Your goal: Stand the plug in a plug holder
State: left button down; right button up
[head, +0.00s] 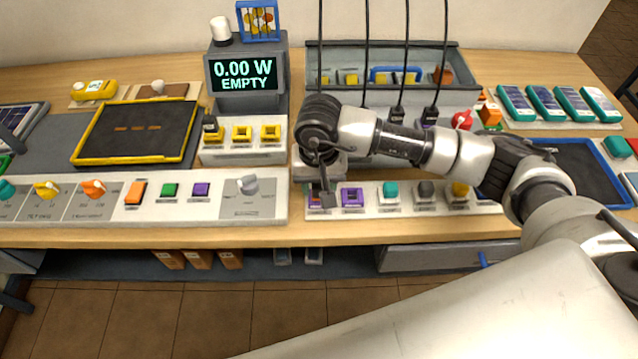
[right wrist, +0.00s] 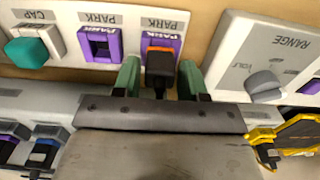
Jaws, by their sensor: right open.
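The black plug with an orange band (right wrist: 160,68) is in the right wrist view, at the purple park holder (right wrist: 176,20) beside the range panel. It looks upright in that holder; how deep it sits is hidden. My right gripper (right wrist: 159,80) is open, its two green fingers on either side of the plug with small gaps. In the head view my right gripper (head: 322,194) reaches down over this holder and largely hides the plug. A second purple park holder (right wrist: 100,43) stands beside it, empty; it also shows in the head view (head: 352,197). My left gripper is not in view.
A teal cap (right wrist: 27,48) is farther along the row. The range panel with its grey knob (head: 247,185) is left of the holders in the head view. A display (head: 246,75) reads 0.00 W, EMPTY.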

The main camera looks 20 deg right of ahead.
jog(key=shift+r+p, duration=1.75)
jog(key=shift+r, duration=2.9)
